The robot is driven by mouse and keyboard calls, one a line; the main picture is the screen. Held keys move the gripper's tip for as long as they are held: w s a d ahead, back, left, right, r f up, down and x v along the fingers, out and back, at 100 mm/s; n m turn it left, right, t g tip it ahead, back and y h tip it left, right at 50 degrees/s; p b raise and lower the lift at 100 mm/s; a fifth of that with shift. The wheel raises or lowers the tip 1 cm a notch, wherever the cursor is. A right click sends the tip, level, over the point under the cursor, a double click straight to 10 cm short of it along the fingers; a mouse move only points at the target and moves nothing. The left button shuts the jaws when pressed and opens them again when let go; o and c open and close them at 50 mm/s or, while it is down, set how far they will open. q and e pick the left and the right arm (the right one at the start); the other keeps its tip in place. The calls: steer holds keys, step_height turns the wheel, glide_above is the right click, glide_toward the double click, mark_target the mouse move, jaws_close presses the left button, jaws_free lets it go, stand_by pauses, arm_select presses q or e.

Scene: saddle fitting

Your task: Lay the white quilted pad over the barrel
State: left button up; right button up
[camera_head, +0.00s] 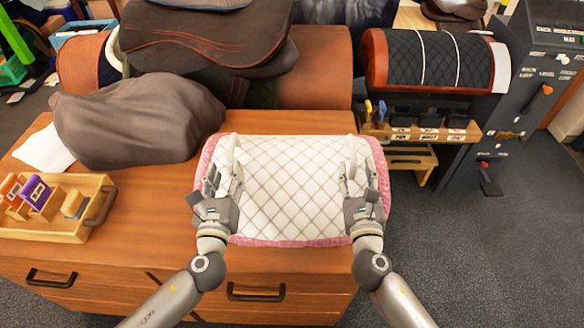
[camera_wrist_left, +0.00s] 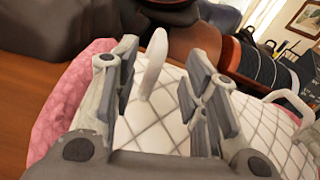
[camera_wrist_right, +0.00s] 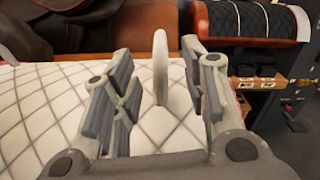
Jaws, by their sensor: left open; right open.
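The white quilted pad (camera_head: 290,190) with pink edging lies on the wooden cabinet top, its near edge hanging over the cabinet front. A white loop stands up near each side of it. My left gripper (camera_head: 222,182) is open over the pad's left side, and the left loop (camera_wrist_left: 153,62) rises between its fingers in the left wrist view. My right gripper (camera_head: 358,182) is open over the right side, with the right loop (camera_wrist_right: 160,67) between its fingers in the right wrist view. The brown barrel (camera_head: 325,70) stands behind the cabinet, partly covered by a dark saddle (camera_head: 205,40).
A grey-brown covered lump (camera_head: 140,120) sits on the cabinet's left, beside a wooden tray (camera_head: 60,230) of small items. A black quilted barrel (camera_head: 430,60) stands at the back right, above a small wooden shelf (camera_head: 420,130). Open floor (camera_head: 480,250) lies to the right.

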mark_target(231, 152)
arm_select(q)
steer(key=w, duration=0.9)
steer(key=shift+d, duration=0.1)
arm_select(e)
steer(key=w, duration=0.9)
steer(key=shift+d, duration=0.15)
arm_select(q)
steer(key=shift+s, duration=0.1)
jaws_close()
arm_select(e)
steer(key=shift+s, duration=0.1)
jaws_close()
